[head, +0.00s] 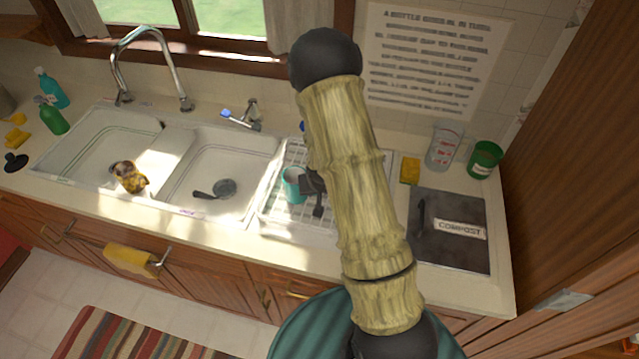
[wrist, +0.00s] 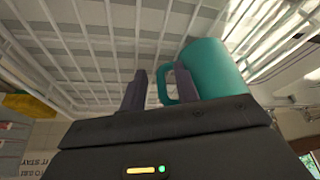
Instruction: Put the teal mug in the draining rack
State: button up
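The teal mug (head: 293,186) sits over the white draining rack (head: 268,215), within its outline; I cannot tell whether its base fully rests on the wires. In the wrist view the mug (wrist: 218,66) is beside my fingers, with its handle toward them. My gripper (wrist: 160,82) has its fingers apart. One finger is at the handle's opening, against or near the mug wall, and the other is outside the handle with a gap. In the head view my gripper (head: 315,190) is just right of the mug, partly hidden by my arm. The rack's white wires (wrist: 85,45) fill the wrist view's background.
A double sink (head: 215,150) is left of the rack, holding a dark utensil (head: 222,188) and a yellow-brown object (head: 129,177). A yellow sponge (head: 410,171), a measuring cup (head: 443,148), a green can (head: 484,159) and a compost lid (head: 450,245) are to the right.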

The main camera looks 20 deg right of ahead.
jog(key=b+v, duration=0.2)
jog(key=v, duration=0.9)
jog(key=shift+r, duration=0.35)
jog(key=shift+s, duration=0.15)
jog(key=s+a+r+n+g, duration=0.1)
jog(key=s+a+r, duration=0.1)
jog(key=s, duration=0.4)
jog(key=s+a+r+n+g, duration=0.1)
jog(key=s+a+r, duration=0.1)
jog(key=s+r, duration=0.3)
jog(key=shift+s+a+r+y, duration=0.25)
jog(key=shift+s+y, duration=0.15)
jog(key=shift+s, duration=0.75)
dwell(1.6)
